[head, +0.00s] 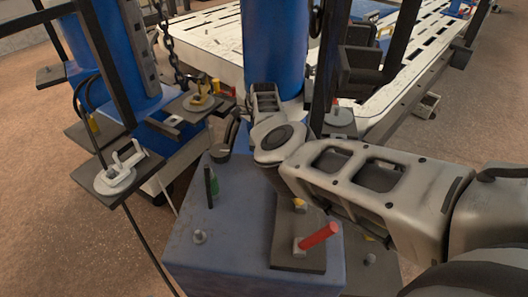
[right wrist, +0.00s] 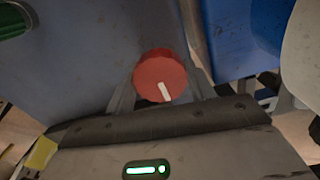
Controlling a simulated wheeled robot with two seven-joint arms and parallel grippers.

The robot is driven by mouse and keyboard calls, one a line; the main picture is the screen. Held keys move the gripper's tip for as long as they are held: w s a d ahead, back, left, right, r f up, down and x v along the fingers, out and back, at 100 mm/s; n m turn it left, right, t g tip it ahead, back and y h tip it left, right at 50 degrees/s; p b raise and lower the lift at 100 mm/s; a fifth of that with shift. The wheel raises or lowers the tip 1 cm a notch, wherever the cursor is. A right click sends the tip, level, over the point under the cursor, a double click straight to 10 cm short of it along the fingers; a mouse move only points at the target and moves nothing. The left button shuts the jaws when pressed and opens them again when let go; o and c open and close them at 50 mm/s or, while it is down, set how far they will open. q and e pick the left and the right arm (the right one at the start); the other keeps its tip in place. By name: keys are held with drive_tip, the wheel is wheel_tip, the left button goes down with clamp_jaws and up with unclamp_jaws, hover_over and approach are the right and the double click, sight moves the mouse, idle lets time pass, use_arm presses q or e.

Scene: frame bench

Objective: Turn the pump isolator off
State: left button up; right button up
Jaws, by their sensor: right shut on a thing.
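A round red knob (right wrist: 152,72) with a white pointer mark shows in the right wrist view. Its mark points down the picture, tilted slightly to the right. My right gripper (right wrist: 163,82) is shut on the knob, with one grey finger at each side. In the head view my right arm (head: 375,185) comes in from the right over the blue box, and I cannot make out the fingertips or the round knob there. A red lever (head: 319,236) stands tilted on a dark plate (head: 292,263) on the box. My left gripper is not in view.
A blue column (head: 273,45) and pale slotted deck (head: 215,45) lie behind.

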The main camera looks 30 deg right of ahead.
drive_tip(key=shift+w+r, duration=0.1)
drive_tip(key=o, duration=0.7)
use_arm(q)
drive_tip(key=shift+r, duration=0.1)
use_arm(e)
drive_tip(key=shift+r, duration=0.15)
use_arm(q)
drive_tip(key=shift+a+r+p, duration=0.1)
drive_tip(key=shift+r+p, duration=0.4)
drive_tip(key=shift+p, duration=0.75)
use_arm(e)
wheel_tip(320, 180, up, 16)
drive_tip(key=shift+f, duration=0.2)
